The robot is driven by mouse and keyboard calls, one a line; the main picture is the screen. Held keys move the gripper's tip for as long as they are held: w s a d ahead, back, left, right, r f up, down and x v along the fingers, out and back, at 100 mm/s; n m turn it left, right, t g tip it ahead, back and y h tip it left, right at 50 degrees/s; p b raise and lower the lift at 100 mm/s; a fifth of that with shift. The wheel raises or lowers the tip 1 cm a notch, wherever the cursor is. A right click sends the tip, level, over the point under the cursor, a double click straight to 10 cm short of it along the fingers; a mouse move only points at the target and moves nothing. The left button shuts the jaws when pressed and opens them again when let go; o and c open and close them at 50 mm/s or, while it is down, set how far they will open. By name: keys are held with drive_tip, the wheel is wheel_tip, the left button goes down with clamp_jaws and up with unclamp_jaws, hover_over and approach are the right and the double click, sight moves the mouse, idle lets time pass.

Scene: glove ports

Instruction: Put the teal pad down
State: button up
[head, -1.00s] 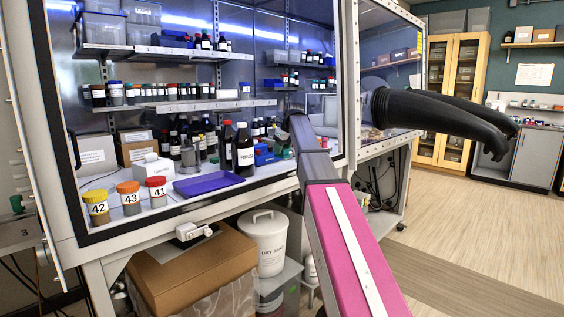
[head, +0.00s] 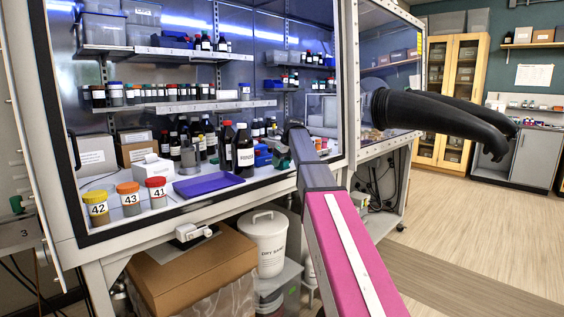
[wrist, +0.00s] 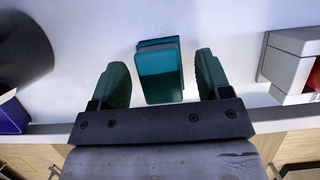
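The teal pad (wrist: 160,72) shows in the wrist view on the white surface of the cabinet floor. My gripper (wrist: 161,80) has its two green fingers apart, one on each side of the pad, with a narrow gap showing between each finger and the pad. The pad appears to rest on the floor, but its underside is hidden. In the head view my gripper (head: 281,160) is inside the cabinet at the end of my arm and is mostly hidden behind the arm; I cannot make out the pad there.
In the wrist view a dark cylinder (wrist: 22,48) and a purple tray corner (wrist: 12,116) are at left, and a grey and red object (wrist: 293,60) at right. In the head view, a purple tray (head: 208,185), a labelled dark bottle (head: 244,155) and lidded jars (head: 129,199) stand left of my gripper.

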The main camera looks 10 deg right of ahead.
drive_tip(key=v, duration=1.2)
drive_tip(key=shift+r, duration=0.2)
